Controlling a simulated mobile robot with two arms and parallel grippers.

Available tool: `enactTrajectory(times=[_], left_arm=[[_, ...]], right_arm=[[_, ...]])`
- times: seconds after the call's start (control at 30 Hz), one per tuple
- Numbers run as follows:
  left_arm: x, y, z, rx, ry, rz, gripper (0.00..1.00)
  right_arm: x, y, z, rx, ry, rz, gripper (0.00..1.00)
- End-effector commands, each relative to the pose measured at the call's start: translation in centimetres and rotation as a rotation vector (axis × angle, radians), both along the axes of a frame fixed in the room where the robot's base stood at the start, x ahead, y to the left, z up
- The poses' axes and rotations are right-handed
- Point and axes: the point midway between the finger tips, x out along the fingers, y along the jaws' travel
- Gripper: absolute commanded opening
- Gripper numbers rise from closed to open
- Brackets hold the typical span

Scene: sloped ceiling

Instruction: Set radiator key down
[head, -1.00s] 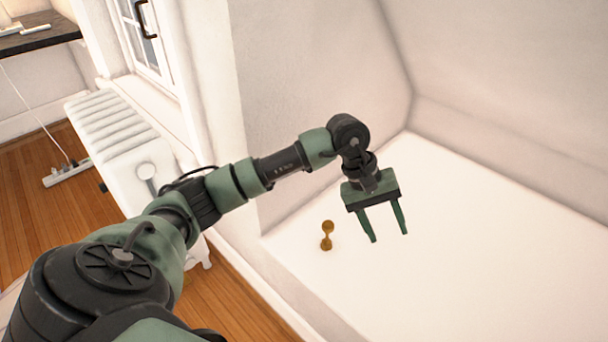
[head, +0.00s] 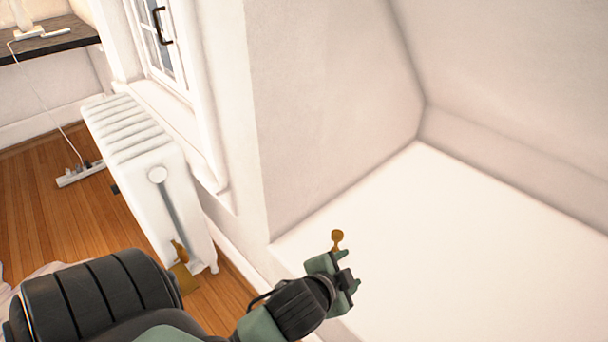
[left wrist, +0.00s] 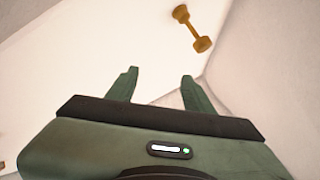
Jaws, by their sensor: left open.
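The radiator key (head: 337,238) is a small brass-coloured piece with a knob at each end, on the white ledge (head: 450,230). In the head view its lower part is hidden behind my left gripper (head: 349,270). In the left wrist view the whole key (left wrist: 193,30) shows beyond the fingertips, to the upper right. My left gripper's two green fingers (left wrist: 160,75) are apart with nothing between them. The key is clear of the fingers in that view. My right gripper is not in view.
A white radiator (head: 135,150) stands under the window at the left, with a brass-coloured fitting (head: 180,252) near its foot. A power strip (head: 80,173) lies on the wooden floor (head: 35,190). Walls border the ledge; its right part is bare.

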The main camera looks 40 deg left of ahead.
Motion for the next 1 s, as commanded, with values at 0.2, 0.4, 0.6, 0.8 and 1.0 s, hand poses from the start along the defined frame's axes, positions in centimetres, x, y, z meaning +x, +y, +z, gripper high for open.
enactTrajectory(times=[0.2,0.4,0.6,0.8,1.0], left_arm=[[-12.5,-1.6,-6.6,-0.342,0.455,0.276,0.52],[-16.0,-2.3,-7.4,-0.412,0.579,0.351,0.52],[-16.0,-2.3,-7.5,-0.411,0.579,0.35,0.52],[-16.0,-2.3,-7.4,-0.409,0.578,0.349,0.52],[-15.6,-2.3,-7.9,-0.406,0.586,0.349,0.52]], right_arm=[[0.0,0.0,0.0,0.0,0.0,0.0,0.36],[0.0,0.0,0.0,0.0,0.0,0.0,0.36],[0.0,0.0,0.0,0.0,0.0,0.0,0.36],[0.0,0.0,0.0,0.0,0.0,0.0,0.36],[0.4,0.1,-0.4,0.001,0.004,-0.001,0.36]])
